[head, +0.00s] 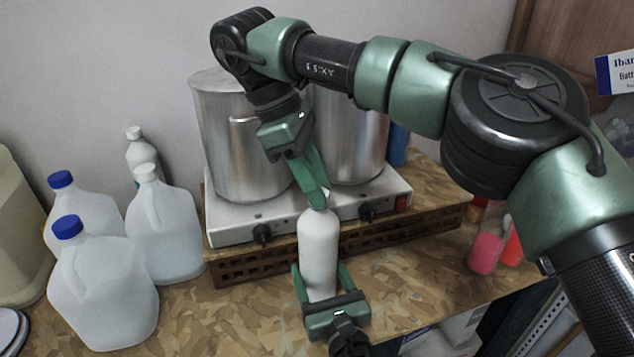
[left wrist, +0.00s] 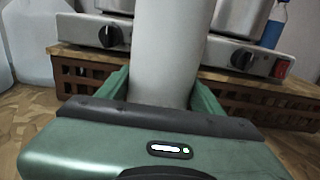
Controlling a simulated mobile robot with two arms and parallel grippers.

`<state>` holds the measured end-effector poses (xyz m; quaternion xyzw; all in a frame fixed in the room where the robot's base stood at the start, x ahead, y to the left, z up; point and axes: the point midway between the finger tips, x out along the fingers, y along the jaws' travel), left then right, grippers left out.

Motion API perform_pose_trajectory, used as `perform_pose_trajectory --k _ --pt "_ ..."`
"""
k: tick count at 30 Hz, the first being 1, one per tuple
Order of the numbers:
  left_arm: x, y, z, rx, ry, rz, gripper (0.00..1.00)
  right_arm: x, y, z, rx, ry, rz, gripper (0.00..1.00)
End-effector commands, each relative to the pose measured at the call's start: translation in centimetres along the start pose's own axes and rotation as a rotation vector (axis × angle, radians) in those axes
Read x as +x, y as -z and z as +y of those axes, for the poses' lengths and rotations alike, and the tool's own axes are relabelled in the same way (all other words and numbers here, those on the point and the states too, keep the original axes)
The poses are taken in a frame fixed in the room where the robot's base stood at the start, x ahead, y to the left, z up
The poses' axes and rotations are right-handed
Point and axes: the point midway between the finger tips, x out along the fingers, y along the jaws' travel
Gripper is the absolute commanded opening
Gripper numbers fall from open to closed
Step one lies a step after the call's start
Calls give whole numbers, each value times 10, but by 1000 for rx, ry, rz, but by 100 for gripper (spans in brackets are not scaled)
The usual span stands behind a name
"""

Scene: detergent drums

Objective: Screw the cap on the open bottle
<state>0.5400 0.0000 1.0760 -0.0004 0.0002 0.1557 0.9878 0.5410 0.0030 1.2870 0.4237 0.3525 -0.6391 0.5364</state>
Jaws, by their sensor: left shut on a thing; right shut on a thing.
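The white bottle (head: 318,255) stands upright on the wooden worktop in front of the stove. My left gripper (head: 321,275) is shut around its lower body from the front. The left wrist view shows the bottle (left wrist: 168,50) between the two green fingers of the left gripper (left wrist: 160,88). My right gripper (head: 318,196) comes down from above, its fingertips at the bottle's mouth. It is shut on the small cap, which the fingers mostly hide. I cannot tell whether the cap touches the neck or how it is seated.
Two metal pots (head: 240,140) stand on a white stove (head: 230,226) over a brown slatted crate (head: 400,236), close behind the bottle. Several jugs (head: 105,295) stand at left. A pink container (head: 486,250) is at right. The worktop's front edge is near the left gripper.

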Motion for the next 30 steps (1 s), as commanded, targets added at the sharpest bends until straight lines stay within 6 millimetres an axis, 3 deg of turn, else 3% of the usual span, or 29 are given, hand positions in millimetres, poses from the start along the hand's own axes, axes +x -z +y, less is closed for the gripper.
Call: perform_pose_trajectory --k 3,6,18,19,21,30 --pt "0 1 0 2 1 1 0 0 0 2 261 103 -2 0" --pt "0 1 0 2 0 1 0 1 0 2 383 156 -1 0" --pt "-1 1 0 2 0 1 0 0 0 2 457 189 6 0" --pt "-1 1 0 2 0 0 0 0 0 3 457 189 6 32" --pt "-1 1 0 2 0 0 0 0 0 3 456 189 6 51" --pt "0 1 0 2 0 1 0 0 0 2 451 190 8 49"
